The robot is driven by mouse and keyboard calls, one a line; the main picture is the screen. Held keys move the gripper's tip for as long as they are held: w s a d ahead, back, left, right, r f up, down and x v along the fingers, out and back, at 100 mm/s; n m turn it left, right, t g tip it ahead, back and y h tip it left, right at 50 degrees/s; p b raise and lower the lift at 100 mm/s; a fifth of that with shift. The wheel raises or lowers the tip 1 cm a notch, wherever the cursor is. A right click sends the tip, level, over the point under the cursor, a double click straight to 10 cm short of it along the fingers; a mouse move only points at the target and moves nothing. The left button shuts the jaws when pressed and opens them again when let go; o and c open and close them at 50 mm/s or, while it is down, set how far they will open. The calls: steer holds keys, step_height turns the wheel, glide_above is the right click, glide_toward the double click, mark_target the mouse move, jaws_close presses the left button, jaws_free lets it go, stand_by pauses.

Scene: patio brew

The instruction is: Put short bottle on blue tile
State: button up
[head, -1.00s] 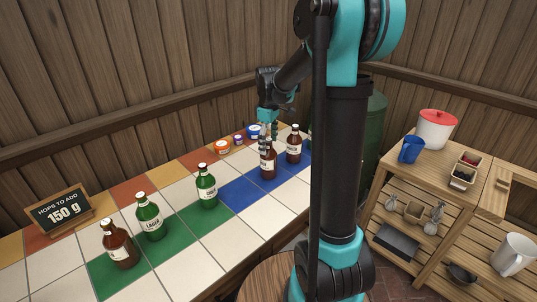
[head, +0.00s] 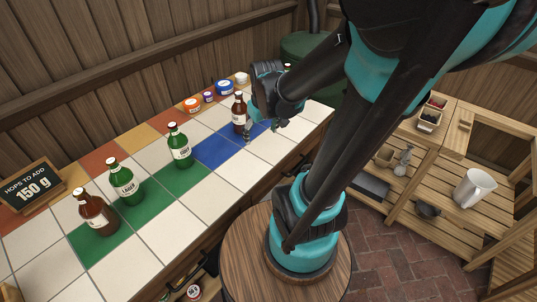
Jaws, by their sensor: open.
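A brown bottle (head: 239,116) stands upright on the blue tiles (head: 214,150). My gripper (head: 277,131) is open, to its right and apart from it, with its fingers partly hidden by the wrist. Another brown bottle (head: 93,214) stands at the near end of the green tiles (head: 152,208), with two green bottles, the nearer one (head: 127,184) and the farther one (head: 180,147), beyond it. Which bottle is the short one I cannot tell for sure. The second brown bottle seen earlier on the blue tiles is hidden behind my gripper.
Small jars, including an orange one (head: 192,105) and a blue one (head: 225,87), line the counter's back. A chalkboard sign (head: 31,188) stands at the left. White tiles (head: 236,173) along the front are clear.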

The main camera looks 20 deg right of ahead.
steer(key=s+f+m, duration=0.1)
steer(key=s, duration=0.1)
steer(key=s+f+m, duration=0.1)
steer(key=s+f, duration=0.1)
steer(key=s+f+m+t, duration=0.1)
steer(key=s, duration=0.2)
steer(key=shift+d+f, duration=0.25)
steer(key=shift+d, duration=0.15)
